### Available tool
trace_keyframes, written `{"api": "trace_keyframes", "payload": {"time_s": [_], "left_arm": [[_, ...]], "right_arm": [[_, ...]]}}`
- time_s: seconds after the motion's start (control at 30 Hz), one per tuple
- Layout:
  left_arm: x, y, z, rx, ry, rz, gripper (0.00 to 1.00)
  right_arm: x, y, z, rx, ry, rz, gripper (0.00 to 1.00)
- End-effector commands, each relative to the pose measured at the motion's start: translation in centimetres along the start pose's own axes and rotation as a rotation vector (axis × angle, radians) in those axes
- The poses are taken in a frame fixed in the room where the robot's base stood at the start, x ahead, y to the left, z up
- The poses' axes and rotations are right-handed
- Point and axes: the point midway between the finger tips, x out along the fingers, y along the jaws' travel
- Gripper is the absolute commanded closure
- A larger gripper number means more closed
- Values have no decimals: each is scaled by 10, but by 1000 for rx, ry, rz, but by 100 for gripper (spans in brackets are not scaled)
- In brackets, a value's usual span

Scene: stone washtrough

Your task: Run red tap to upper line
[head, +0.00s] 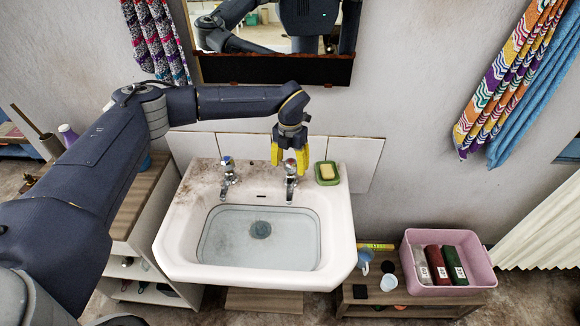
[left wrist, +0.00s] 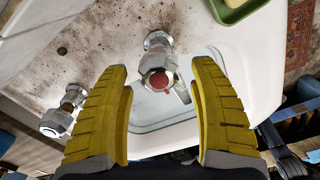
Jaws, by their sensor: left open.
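The red tap (head: 290,182) is the right one of two chrome taps at the back of the white sink (head: 338,235). In the left wrist view its red-capped head (left wrist: 158,80) lies between my yellow fingers. My left gripper (head: 290,157) is open, pointing down, with a finger on either side of the tap's head; I cannot tell whether they touch it. Clear water (head: 220,240) appears to stand in the basin over the dark drain (head: 260,229). My right gripper is not in view.
The other tap (head: 228,175) stands to the left, with a blue cap. A green soap dish (head: 327,181) sits close to the right of my gripper. A pink bin (head: 450,290) stands on a low wooden table at the right. A mirror hangs behind.

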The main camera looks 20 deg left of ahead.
Motion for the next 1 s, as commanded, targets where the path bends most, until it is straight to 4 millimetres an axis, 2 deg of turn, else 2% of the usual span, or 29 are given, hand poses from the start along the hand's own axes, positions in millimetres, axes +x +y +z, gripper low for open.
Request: {"api": "trace_keyframes", "payload": {"time_s": [0.2,0.4,0.6,1.0], "left_arm": [[-32,1,0,0,-1,0,38],[-53,0,0,0,-1,1,38],[-61,0,0,-1,2,0,38],[-62,0,0,0,1,0,38]], "right_arm": [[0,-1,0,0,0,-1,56],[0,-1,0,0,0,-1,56],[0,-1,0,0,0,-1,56],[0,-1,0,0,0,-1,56]]}}
